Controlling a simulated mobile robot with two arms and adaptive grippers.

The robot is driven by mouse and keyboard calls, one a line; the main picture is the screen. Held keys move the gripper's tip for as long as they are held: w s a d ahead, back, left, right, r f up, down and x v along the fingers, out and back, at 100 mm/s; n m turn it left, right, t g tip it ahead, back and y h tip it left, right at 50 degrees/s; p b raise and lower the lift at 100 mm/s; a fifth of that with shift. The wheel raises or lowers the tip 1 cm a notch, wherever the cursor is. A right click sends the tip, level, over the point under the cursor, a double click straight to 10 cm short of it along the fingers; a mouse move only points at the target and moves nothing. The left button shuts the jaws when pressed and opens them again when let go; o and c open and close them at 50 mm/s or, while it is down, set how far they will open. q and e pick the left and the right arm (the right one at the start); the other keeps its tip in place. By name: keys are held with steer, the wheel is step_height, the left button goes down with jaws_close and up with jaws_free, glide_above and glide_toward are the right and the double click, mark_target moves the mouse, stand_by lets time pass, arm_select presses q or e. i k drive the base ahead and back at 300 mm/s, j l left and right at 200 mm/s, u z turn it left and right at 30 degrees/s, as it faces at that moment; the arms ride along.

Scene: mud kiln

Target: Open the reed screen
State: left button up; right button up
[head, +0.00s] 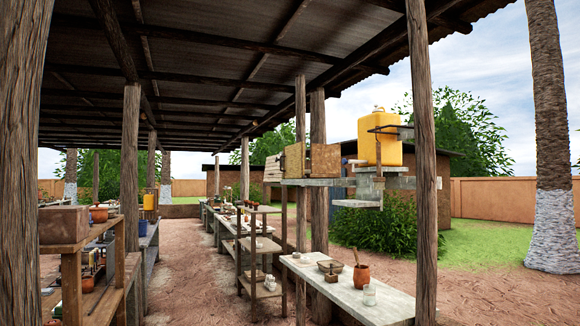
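I cannot make out a reed screen for certain in the head view. A pale slatted panel (274,168) stands beside a brown wooden box (311,160) on a raised shelf right of the middle; I cannot tell whether this panel is a reed screen. Neither of my grippers is in view.
Wooden posts (424,160) hold up the roof. A yellow container (381,140) stands on a raised ledge. Bare earth (185,270) lies between.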

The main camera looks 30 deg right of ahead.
mark_target(292, 156)
steer(key=i+l+z, duration=0.1)
steer(key=i+z, duration=0.15)
steer(key=i, duration=0.4)
steer(key=i+z, duration=0.1)
steer(key=i, duration=3.6)
